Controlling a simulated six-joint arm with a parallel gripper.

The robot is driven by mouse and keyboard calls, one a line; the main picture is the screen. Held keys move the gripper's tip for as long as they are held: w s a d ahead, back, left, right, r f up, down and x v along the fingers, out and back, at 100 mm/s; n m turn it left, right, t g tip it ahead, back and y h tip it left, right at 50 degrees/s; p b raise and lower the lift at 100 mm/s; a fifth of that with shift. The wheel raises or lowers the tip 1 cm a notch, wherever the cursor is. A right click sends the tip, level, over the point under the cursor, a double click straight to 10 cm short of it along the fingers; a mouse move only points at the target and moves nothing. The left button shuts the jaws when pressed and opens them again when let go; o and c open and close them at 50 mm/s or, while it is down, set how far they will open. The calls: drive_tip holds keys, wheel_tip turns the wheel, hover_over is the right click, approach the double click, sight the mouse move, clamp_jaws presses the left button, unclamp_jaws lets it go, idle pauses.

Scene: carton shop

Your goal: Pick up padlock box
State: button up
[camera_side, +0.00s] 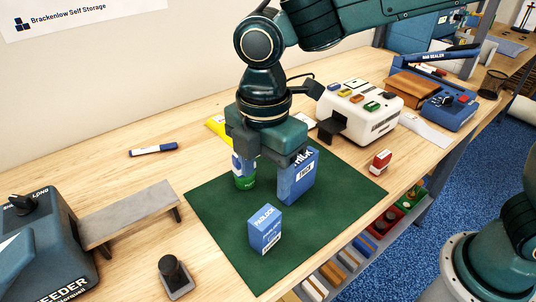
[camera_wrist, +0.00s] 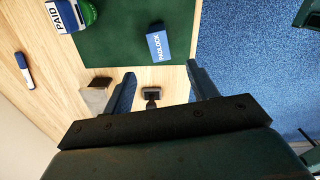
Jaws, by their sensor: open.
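The padlock box (camera_side: 265,230) is a small blue carton with white lettering, upright on the green mat (camera_side: 225,232) near its front left edge. In the wrist view the padlock box (camera_wrist: 158,46) lies ahead of the fingertips, near the mat's edge, with clear space around it. My gripper (camera_side: 266,160) is above the mat, behind and higher than the box in the side view. In the wrist view my gripper (camera_wrist: 161,70) has its fingers spread with nothing held between them. The fingertips are hard to make out in the side view.
A dark-handled stamp (camera_side: 174,275), a grey feeder (camera_side: 45,245) with a ramp and a marker (camera_side: 154,149) are left. A white machine (camera_side: 360,112) and red stamp (camera_side: 380,162) are right.

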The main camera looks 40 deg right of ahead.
sight(265, 216)
drive_tip(key=shift+f, duration=0.1)
drive_tip(key=shift+f, duration=4.25)
drive_tip(key=shift+f, duration=0.1)
drive_tip(key=shift+w+f, duration=0.1)
drive_tip(key=shift+f, duration=2.35)
drive_tip(key=c, duration=1.2)
